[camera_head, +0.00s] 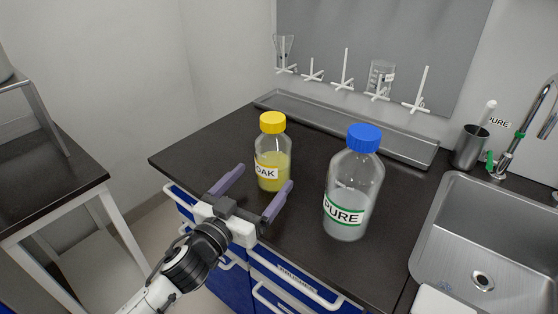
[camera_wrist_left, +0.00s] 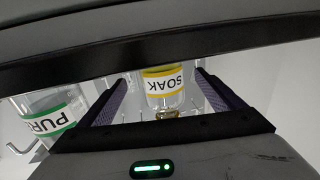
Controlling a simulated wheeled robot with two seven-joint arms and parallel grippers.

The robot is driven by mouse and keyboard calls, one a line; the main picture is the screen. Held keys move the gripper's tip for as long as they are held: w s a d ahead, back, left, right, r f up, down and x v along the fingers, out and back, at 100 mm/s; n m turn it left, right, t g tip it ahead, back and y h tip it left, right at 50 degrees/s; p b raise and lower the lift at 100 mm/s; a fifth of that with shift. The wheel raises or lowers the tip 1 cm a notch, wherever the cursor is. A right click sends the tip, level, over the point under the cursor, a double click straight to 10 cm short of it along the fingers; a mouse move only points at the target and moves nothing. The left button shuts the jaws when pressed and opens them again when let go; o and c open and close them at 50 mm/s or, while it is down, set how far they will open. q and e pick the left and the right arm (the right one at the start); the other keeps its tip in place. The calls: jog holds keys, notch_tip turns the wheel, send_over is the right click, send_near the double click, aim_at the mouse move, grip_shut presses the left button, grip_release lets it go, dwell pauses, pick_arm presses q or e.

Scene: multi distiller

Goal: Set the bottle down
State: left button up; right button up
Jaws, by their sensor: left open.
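A bottle with a yellow cap and yellow liquid, labelled SOAK (camera_head: 272,160), stands upright on the black counter (camera_head: 300,222). A larger clear bottle with a blue cap, labelled PURE (camera_head: 350,190), stands upright to its right. My left gripper (camera_head: 260,184) is open and empty, its two purple-grey fingers spread at the near side of the SOAK bottle. In the left wrist view the SOAK bottle (camera_wrist_left: 163,85) shows upside down between the two fingers (camera_wrist_left: 162,95), and the PURE bottle (camera_wrist_left: 50,118) lies outside them at the left. My right gripper is out of view.
A metal sink (camera_head: 500,240) with a tap is at the right. A grey tray (camera_head: 350,125) runs along the back under a peg rack holding glassware (camera_head: 381,78). A cup (camera_head: 469,147) stands beside the sink. A separate dark table (camera_head: 45,175) is at the left.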

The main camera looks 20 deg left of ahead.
pick_arm(q)
jog(key=shift+w+d, duration=0.2)
jog(key=shift+w, duration=0.95)
jog(key=shift+w+d, duration=0.2)
jog(key=shift+w, duration=0.95)
jog(key=shift+w+d, duration=0.2)
jog(key=shift+w, duration=0.95)
